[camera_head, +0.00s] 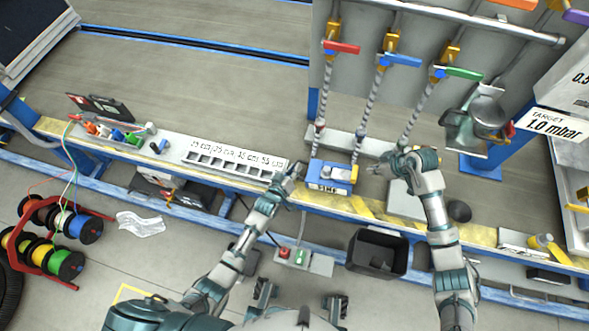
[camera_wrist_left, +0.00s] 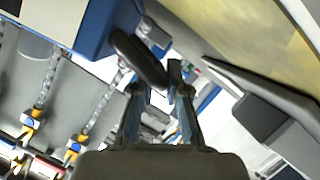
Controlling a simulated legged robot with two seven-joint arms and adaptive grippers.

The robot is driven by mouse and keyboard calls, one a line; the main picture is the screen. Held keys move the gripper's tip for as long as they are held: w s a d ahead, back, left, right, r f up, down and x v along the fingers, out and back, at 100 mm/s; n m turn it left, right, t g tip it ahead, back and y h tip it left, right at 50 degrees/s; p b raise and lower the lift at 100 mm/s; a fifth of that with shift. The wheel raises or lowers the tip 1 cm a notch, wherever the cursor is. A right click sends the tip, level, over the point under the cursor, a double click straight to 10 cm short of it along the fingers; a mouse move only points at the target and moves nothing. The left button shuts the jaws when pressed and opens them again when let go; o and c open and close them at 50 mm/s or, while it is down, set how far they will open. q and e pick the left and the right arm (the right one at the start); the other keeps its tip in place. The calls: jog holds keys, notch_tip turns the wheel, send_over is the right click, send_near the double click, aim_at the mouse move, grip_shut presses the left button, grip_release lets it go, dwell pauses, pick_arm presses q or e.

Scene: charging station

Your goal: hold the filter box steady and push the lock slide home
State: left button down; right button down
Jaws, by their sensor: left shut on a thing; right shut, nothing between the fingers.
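The filter box (camera_head: 333,175), blue with a pale and yellow face, sits on the bench below the hanging hoses. It also shows in the left wrist view as a blue body (camera_wrist_left: 92,25) with a dark bar-like handle (camera_wrist_left: 138,60). My left gripper (camera_head: 296,170) is at the box's left side, shut on the dark handle; its fingers (camera_wrist_left: 158,88) show in the wrist view. My right gripper (camera_head: 376,167) is shut and empty, a little right of the box. I cannot make out the lock slide clearly; the box's right side is small in the head view.
Hoses with red, blue and green valve handles (camera_head: 401,59) hang behind the bench. A labelled slotted rack (camera_head: 236,158) stands to the left. A black bin (camera_head: 377,253) is below the bench.

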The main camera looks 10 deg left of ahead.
pick_arm(q)
jog(key=shift+f, duration=0.15)
jog(key=c, duration=1.1)
grip_release()
